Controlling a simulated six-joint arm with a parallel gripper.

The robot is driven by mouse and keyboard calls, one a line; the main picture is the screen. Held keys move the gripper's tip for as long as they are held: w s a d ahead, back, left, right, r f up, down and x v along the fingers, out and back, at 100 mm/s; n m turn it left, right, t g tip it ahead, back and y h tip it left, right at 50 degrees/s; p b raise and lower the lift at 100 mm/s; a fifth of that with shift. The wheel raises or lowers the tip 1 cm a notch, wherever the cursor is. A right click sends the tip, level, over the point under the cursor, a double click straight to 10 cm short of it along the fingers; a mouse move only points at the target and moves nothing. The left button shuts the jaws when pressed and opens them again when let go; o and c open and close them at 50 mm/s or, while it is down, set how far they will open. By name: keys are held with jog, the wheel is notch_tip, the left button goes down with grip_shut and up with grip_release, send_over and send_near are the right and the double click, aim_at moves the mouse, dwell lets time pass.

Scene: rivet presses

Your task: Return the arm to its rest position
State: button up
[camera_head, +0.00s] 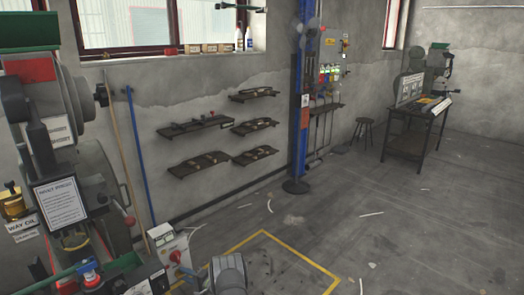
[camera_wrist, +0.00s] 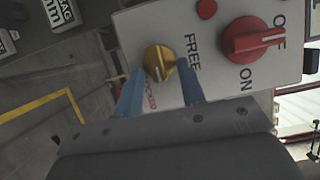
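In the wrist view my gripper (camera_wrist: 160,80) has its two blue fingers apart, one on each side of a gold knob (camera_wrist: 159,62) on a light grey control box. The fingers look open, with the knob between their tips; I cannot tell whether either finger touches it. The box (camera_wrist: 215,75) is marked FREE beside the knob, and OFF and ON by a large red rotary switch (camera_wrist: 252,40). In the head view a grey rounded part of my arm (camera_head: 228,272) shows at the bottom edge, beside the control box (camera_head: 165,240). My fingers are hidden there.
A large rivet press (camera_head: 85,110) stands close on the left. Wall shelves (camera_head: 195,125), a blue post (camera_head: 300,100) and a far press on a bench (camera_head: 410,130) lie beyond. The floor inside the yellow line (camera_head: 300,258) is mostly clear, with scattered debris.

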jog(key=shift+d, duration=0.1)
jog(key=v, duration=1.7)
jog(key=shift+w+a+r+n+t+h, duration=0.35)
jog(key=shift+w+a+n+h, duration=0.65)
jog(key=shift+a+n, duration=1.45)
jog(key=shift+w+a+r+n+t+h, duration=0.25)
jog(key=shift+w+a+n+h, duration=1)
jog(key=shift+a, duration=2)
jog(key=shift+w+a+r+n+t+h, duration=0.35)
jog(key=shift+a+n+h, duration=0.5)
jog(key=shift+a+n, duration=1.7)
jog(key=shift+w+a+f, duration=0.1)
jog(key=shift+a, duration=0.15)
